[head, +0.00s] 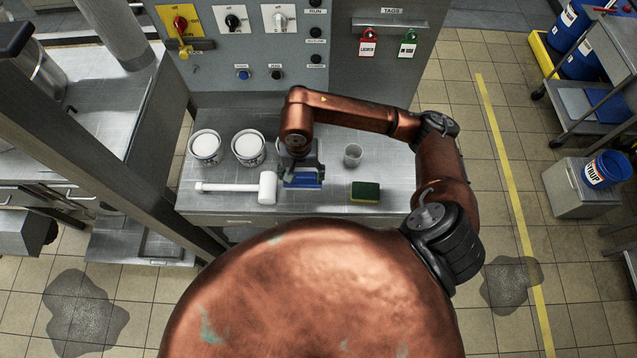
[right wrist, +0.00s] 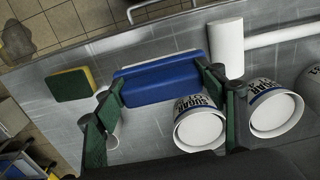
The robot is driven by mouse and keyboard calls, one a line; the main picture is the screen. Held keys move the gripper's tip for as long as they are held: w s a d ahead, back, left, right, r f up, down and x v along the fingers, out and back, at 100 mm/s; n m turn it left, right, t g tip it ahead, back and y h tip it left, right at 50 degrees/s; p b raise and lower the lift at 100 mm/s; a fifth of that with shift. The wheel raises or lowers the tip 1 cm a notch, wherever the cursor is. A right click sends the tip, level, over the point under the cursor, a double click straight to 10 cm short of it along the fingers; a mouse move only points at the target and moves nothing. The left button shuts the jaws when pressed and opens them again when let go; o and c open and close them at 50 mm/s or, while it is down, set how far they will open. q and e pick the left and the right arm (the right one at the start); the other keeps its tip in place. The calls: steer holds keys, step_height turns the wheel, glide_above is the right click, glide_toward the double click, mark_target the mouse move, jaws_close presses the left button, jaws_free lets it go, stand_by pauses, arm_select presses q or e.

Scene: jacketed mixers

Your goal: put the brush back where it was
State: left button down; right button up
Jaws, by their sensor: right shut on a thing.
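The brush (head: 303,181) has a blue block-shaped body. My right gripper (head: 302,170) is shut on it over the front middle of the steel bench (head: 325,204). In the right wrist view the blue brush (right wrist: 160,82) lies across between the two green fingers (right wrist: 163,85), and a pale strip shows along its far edge. I cannot tell whether the brush touches the bench top or hangs just above it. My left gripper is not in view.
A white mallet (head: 238,188) lies left of the brush, its head close by. Two white-topped tubs (head: 206,147) (head: 248,147) stand behind it. A clear cup (head: 352,155) and a green-and-yellow sponge (head: 365,191) are to the right. A control panel (head: 255,50) rises behind.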

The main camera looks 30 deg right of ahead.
mark_target(316, 182)
steer(key=d+f, duration=0.2)
steer(key=s+d+f+p, duration=0.1)
steer(key=d+f, duration=0.1)
steer(key=f, duration=0.1)
steer(key=shift+s, duration=0.2)
steer(key=shift+d+f, duration=0.1)
steer(key=shift+f, duration=0.05)
step_height(316, 182, down, 3)
steer(key=shift+d+r+p, duration=0.1)
steer(key=shift+d+p, duration=0.05)
steer(key=shift+p, duration=0.6)
steer(key=shift+f, duration=0.45)
steer(key=shift+d+f, duration=0.1)
steer(key=shift+f, duration=0.1)
steer(key=o, duration=0.8)
steer(key=shift+r, duration=0.1)
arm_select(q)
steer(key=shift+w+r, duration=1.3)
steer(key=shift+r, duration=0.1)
arm_select(e)
steer(key=o, duration=0.3)
